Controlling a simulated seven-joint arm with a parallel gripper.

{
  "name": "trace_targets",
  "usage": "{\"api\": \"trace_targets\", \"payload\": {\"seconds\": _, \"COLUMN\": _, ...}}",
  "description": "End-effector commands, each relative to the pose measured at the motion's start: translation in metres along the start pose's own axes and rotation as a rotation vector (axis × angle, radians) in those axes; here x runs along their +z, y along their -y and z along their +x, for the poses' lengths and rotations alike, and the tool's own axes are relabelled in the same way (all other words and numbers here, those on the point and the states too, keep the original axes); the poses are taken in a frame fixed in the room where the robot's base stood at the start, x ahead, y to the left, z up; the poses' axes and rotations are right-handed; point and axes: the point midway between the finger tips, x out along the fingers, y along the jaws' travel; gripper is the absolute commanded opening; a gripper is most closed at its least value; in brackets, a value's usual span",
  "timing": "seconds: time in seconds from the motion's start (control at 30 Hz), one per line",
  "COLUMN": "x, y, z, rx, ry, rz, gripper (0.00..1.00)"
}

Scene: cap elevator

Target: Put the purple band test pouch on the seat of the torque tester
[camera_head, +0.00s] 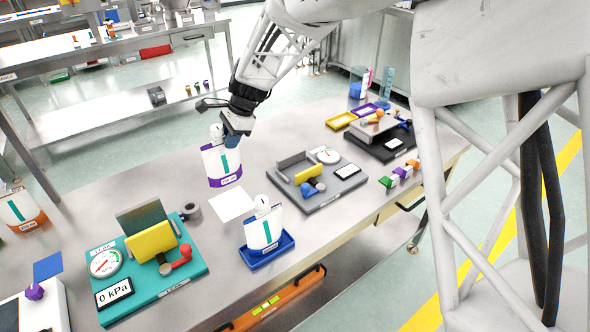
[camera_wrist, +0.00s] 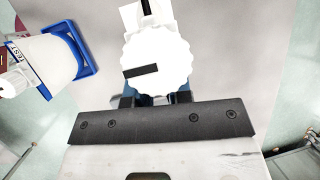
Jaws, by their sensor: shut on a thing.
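The purple band pouch (camera_head: 220,163) is white with a teal stripe, a white cap and a purple lower band. It hangs roughly upright above the table. My gripper (camera_head: 234,130) is shut on it near the cap. In the wrist view, the round white cap (camera_wrist: 157,62) with a black mark lies between the blue fingertips (camera_wrist: 155,98) and hides most of the pouch. Several bench devices stand on the table: a teal one (camera_head: 188,262) reading kPa, a grey one (camera_head: 322,192) with a dial and yellow block, and a black one (camera_head: 375,143). I cannot read which is the torque tester.
A blue-banded pouch (camera_head: 263,229) stands in a blue tray (camera_head: 284,243) at the front; the tray also shows in the wrist view (camera_wrist: 84,58). A white square (camera_head: 232,204) lies flat beneath my gripper. An orange-banded pouch (camera_head: 17,208) is at far left. Yellow (camera_head: 341,121) and purple trays are behind.

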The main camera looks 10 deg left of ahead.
Motion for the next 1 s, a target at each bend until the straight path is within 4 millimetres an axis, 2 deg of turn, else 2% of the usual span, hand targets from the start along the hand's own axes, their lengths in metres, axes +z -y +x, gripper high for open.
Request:
{"api": "trace_targets", "payload": {"seconds": 0.27, "x": -0.005, "y": 0.001, "z": -0.003, "rx": 0.0, "ry": 0.0, "rz": 0.0, "gripper": 0.0}}
{"api": "trace_targets", "payload": {"seconds": 0.47, "x": -0.026, "y": 0.006, "z": -0.013, "rx": 0.002, "ry": 0.0, "rz": 0.0, "gripper": 0.0}}
{"api": "trace_targets", "payload": {"seconds": 0.67, "x": -0.067, "y": 0.012, "z": -0.033, "rx": 0.009, "ry": -0.001, "rz": -0.002, "gripper": 0.0}}
{"api": "trace_targets", "payload": {"seconds": 1.0, "x": -0.154, "y": 0.015, "z": -0.078, "rx": 0.023, "ry": 0.002, "rz": -0.008, "gripper": 0.0}}
